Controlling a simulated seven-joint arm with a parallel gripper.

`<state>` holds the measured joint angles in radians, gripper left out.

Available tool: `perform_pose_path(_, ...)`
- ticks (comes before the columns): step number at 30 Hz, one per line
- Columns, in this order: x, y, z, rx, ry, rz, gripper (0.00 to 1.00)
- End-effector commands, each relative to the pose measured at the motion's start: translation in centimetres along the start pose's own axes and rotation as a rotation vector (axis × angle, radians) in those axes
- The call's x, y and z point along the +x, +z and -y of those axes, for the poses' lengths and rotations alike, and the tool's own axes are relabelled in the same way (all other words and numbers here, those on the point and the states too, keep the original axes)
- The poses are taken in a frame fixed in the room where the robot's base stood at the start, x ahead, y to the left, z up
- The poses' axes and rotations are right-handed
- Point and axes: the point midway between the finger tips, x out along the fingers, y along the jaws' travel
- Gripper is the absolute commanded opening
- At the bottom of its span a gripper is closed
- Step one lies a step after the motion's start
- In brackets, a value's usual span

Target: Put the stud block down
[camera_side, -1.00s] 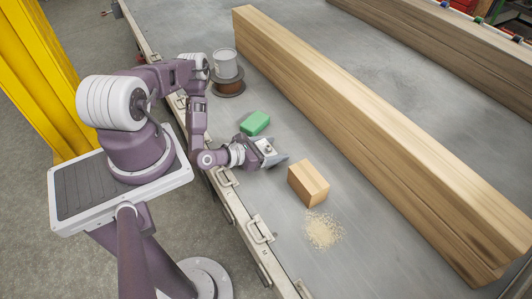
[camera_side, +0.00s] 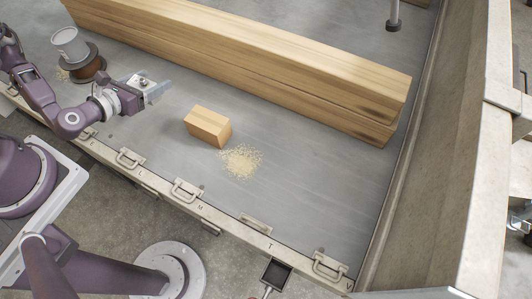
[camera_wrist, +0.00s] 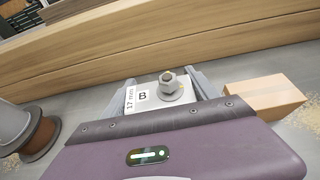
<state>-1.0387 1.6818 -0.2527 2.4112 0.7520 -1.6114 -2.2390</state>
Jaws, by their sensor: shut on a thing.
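The stud block (camera_wrist: 145,96) is a pale block marked "17 mm B", with a threaded stud and hex nut standing up from its top. My gripper (camera_wrist: 163,80) is shut on it, with one grey finger along each side. In the side view my gripper (camera_side: 153,90) holds the stud block (camera_side: 140,80) over the grey trailer bed (camera_side: 300,190), left of the wooden block. The underside of the stud block is hidden, so I cannot tell whether it touches the bed.
A wooden block (camera_side: 208,125) sits right of my gripper, with sawdust (camera_side: 241,160) beyond it. A brown spool (camera_side: 92,66) and a pale can (camera_side: 70,43) stand to the left. Long timber beams (camera_side: 250,60) lie behind. Latches (camera_side: 188,188) line the near edge.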

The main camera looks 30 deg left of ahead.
Motion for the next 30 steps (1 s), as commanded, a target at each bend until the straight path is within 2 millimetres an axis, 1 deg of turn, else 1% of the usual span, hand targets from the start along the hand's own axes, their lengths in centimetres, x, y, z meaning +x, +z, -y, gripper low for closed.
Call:
perform_pose_path(1,0.7,1.6,-0.7,0.009,0.008,0.010,0.02)
perform_pose_path(2,1.2,2.7,-1.1,0.012,0.013,0.011,0.02)
perform_pose_path(3,2.0,4.5,-1.6,0.014,0.019,0.013,0.02)
perform_pose_path(5,3.0,7.4,-2.2,0.015,0.028,0.014,0.02)
perform_pose_path(6,3.4,9.4,-2.4,0.014,0.033,0.014,0.02)
perform_pose_path(8,4.0,12.5,-2.3,0.011,0.035,0.014,0.02)
perform_pose_path(9,4.1,14.5,-2.0,0.009,0.036,0.014,0.02)
perform_pose_path(10,4.2,16.0,-1.8,0.008,0.035,0.014,0.02)
perform_pose_path(11,4.2,17.5,-1.3,0.007,0.034,0.014,0.02)
perform_pose_path(12,4.1,19.5,-0.6,0.006,0.030,0.014,0.02)
perform_pose_path(14,3.8,22.3,1.0,0.008,0.019,0.015,0.02)
perform_pose_path(15,3.6,23.9,2.3,0.010,0.006,0.014,0.02)
perform_pose_path(17,3.4,26.0,4.8,0.016,-0.018,0.014,0.02)
perform_pose_path(18,3.4,27.1,6.7,0.021,-0.041,0.013,0.02)
perform_pose_path(20,3.6,28.1,9.8,0.030,-0.085,0.012,0.02)
perform_pose_path(21,4.0,28.4,12.1,0.038,-0.120,0.012,0.02)
perform_pose_path(23,4.9,28.3,15.6,0.050,-0.175,0.010,0.02)
perform_pose_path(24,5.5,27.9,17.9,0.059,-0.212,0.010,0.02)
perform_pose_path(26,6.4,26.8,21.5,0.076,-0.267,0.010,0.02)
perform_pose_path(27,7.0,25.7,23.9,0.089,-0.304,0.008,0.02)
perform_pose_path(29,7.6,23.9,27.5,0.109,-0.357,0.007,0.02)
perform_pose_path(30,7.8,22.4,29.9,0.124,-0.392,0.006,0.02)
